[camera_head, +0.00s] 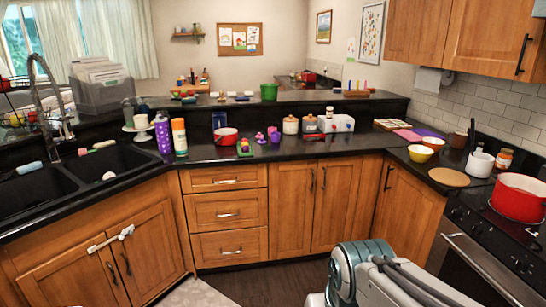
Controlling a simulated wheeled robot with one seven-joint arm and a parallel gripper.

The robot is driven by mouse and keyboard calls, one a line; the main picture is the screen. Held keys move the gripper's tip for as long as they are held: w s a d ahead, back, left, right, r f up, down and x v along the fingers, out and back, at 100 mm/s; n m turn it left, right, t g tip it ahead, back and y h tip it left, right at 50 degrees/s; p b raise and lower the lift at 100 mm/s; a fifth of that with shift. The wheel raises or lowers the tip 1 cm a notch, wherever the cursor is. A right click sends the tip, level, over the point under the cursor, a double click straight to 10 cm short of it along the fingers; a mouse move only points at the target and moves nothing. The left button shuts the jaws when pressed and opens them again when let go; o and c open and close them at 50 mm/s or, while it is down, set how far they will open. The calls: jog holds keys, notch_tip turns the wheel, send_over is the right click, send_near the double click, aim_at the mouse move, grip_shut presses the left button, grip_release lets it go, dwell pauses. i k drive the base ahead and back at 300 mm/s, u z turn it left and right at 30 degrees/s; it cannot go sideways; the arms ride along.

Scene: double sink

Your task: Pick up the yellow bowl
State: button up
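A yellow bowl (420,154) sits on the black counter in the right-hand corner, near the counter's front edge. A second, paler bowl (433,144) stands just behind it and is partly overlapped by it. Part of my arm shows at the bottom, right of the middle, in front of the lower cabinets and well below the counter top. My gripper is outside the view, so its fingers and what they may hold are hidden.
A round tan board (449,177) lies just in front of the yellow bowl. A white canister (480,164) stands to its right. A red pot (519,197) sits on the stove. Pink and purple mats (408,135) lie behind the bowl. The floor before the cabinets looks clear.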

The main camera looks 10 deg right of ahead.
aim_at(418, 154)
jog(key=z, duration=0.05)
jog(key=i, duration=1.55)
jog(key=z, duration=0.85)
jog(key=i, duration=1.75)
jog(key=z, duration=0.85)
jog(key=i, duration=0.3)
